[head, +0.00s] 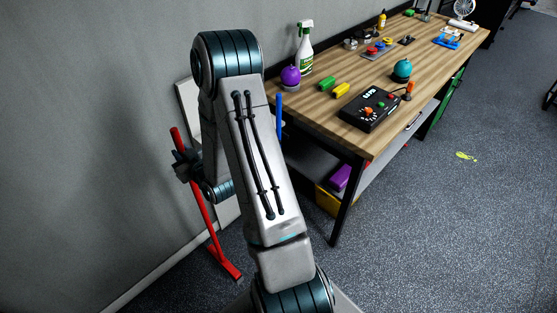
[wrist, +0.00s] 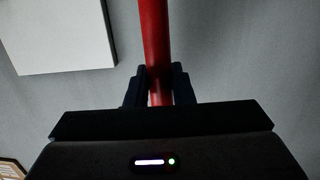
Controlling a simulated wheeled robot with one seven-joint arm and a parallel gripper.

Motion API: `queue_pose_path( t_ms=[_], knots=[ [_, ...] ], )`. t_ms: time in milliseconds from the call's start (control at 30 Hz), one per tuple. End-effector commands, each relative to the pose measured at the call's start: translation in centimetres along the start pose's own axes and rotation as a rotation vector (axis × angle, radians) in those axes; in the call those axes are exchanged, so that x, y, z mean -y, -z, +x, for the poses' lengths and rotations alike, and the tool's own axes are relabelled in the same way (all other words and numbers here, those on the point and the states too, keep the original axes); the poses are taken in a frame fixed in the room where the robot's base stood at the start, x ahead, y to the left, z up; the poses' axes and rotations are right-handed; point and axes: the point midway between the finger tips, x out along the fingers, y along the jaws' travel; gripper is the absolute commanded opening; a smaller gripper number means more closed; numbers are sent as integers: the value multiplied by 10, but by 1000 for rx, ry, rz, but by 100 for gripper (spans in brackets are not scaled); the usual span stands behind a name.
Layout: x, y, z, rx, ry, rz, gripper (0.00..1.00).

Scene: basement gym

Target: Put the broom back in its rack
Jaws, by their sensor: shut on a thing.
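The broom (head: 205,222) is red, with a long handle and a red foot on the floor at the lower left of the head view. It leans, with its top toward the wall side at left. My gripper (head: 186,165) is shut on the handle in its upper part. In the wrist view the red handle (wrist: 154,40) passes between the two dark fingers of my gripper (wrist: 159,88). I cannot make out a broom rack in either view. My arm hides part of the wall and floor behind it.
A wooden workbench (head: 318,93) with a spray bottle (head: 305,50), a black box (head: 369,108) and other small items stands at right. A white panel (wrist: 60,35) is on the grey wall. The floor (head: 450,200) at right is mostly clear, with a small yellow-green item (head: 466,156).

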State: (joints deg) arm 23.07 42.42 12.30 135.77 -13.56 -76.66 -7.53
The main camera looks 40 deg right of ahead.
Motion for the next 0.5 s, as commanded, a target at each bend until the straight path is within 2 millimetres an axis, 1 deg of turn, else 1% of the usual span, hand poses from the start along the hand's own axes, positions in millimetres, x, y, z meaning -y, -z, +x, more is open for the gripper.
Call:
queue_pose_path(
  t_ms=[33, 167, 267, 300, 367, 500],
  knots=[
    [-18, -6, 0, -8, -7, -3, 0],
    [-57, -9, -8, -7, 3, -7, 0],
    [-86, -13, -18, -6, 14, -10, 0],
    [-98, -15, -23, -6, 18, -10, 0],
    [-113, -18, -31, -4, 24, -11, 0],
    [-148, -28, -54, -4, 34, -11, 0]
  ],
)
